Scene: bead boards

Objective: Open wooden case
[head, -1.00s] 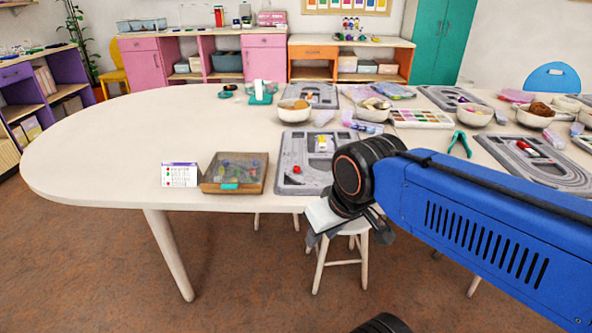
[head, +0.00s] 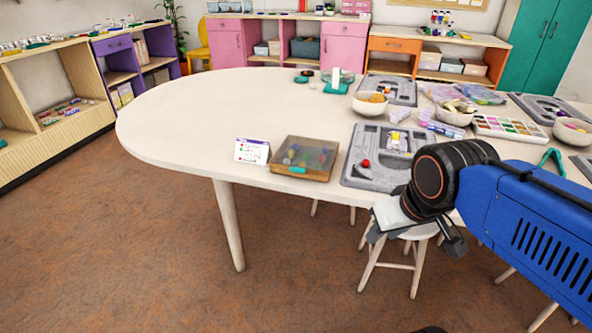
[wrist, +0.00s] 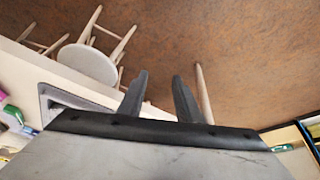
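The wooden case (head: 329,170) lies on the near edge of the white table. It has a wooden frame, a clear lid that looks closed, and a teal latch (head: 297,170) at its front. Coloured beads show inside it. My gripper (head: 408,250) is to the right of the case, in front of the table edge and above a stool, apart from the case. In the wrist view the two dark fingers of my gripper (wrist: 160,90) are spread apart with nothing between them. The case is not clearly recognisable in the wrist view.
A printed card (head: 252,150) stands left of the case. A grey bead board (head: 372,172) with a red bead lies to its right. White stools (head: 412,232) stand under the table (head: 185,130). The table's left part and the floor in front are clear.

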